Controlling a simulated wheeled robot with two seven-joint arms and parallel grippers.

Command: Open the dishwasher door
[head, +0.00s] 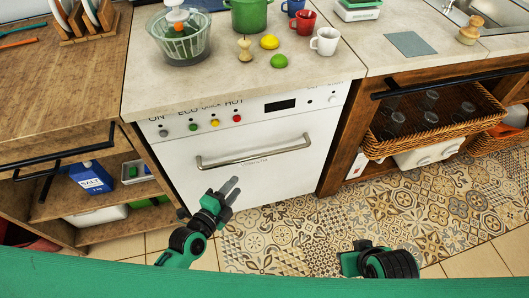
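The dishwasher (180,158) has a white front and stands under the counter in the head view. Its door is shut. A curved metal bar handle (254,152) runs across the upper part of the door. Knobs, coloured buttons and a dark display (281,105) are on the panel above. My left gripper (231,184) is in front of the lower door, below the handle and apart from it. Its two fingers are parted with nothing between them. My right gripper (350,260) is low over the tiled floor at the right, and its fingers cannot be made out.
The counter above holds a glass bowl (183,45), a green pot (249,14), mugs (324,41), a lemon and a lime. Wooden shelving (75,208) stands left. A wicker basket (437,137) with glasses is at right. The patterned floor (300,232) before the dishwasher is clear.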

